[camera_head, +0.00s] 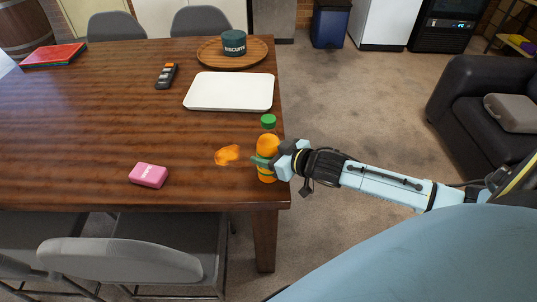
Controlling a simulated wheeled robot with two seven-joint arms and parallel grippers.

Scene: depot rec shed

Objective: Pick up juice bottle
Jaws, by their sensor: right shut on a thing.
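The juice bottle (268,144) is orange with a green cap and stands upright at the right edge of the wooden table (110,100). My right gripper (268,161) reaches in from the right and is shut on the bottle around its middle. One finger shows across the bottle's front; the other is hidden. I cannot tell whether the bottle's base touches the table. My left gripper is not in view.
An orange item (227,155) lies just left of the bottle, and a pink box (148,175) is farther left. A white tray (230,91) lies behind the bottle. A remote (166,76) and a round wooden tray (208,52) with a dark tin (234,44) are farther back. Grey chairs (130,258) stand in front.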

